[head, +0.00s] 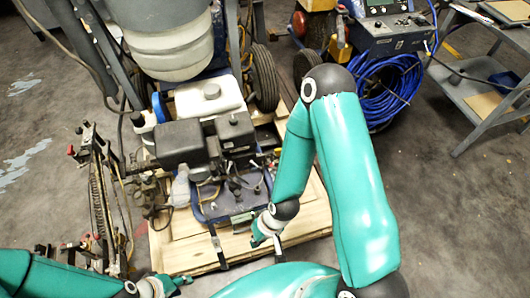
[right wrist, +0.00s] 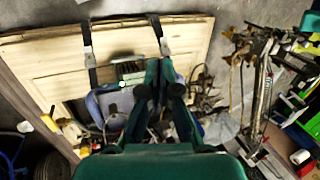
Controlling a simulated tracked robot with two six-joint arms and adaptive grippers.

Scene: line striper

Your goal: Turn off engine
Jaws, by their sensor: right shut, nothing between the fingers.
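The engine (head: 232,132) of the line striper sits in the middle of the head view, with a black box-shaped cover and a white tank (head: 205,100) behind it. My right gripper (head: 256,238) is shut and empty beside the front of the machine, near a blue tube frame (head: 215,213). In the right wrist view its closed fingers (right wrist: 160,72) point over the frame and hide part of the machine. I cannot make out the engine switch. My left gripper (head: 165,286) is low at the bottom left, apart from the engine; its fingers are too unclear to judge.
The machine stands on a wooden pallet (head: 185,255) with dark straps. A rack of spray parts (head: 103,200) stands at the left. Blue coiled hose (head: 390,92) and a grey cart (head: 480,100) are at the right.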

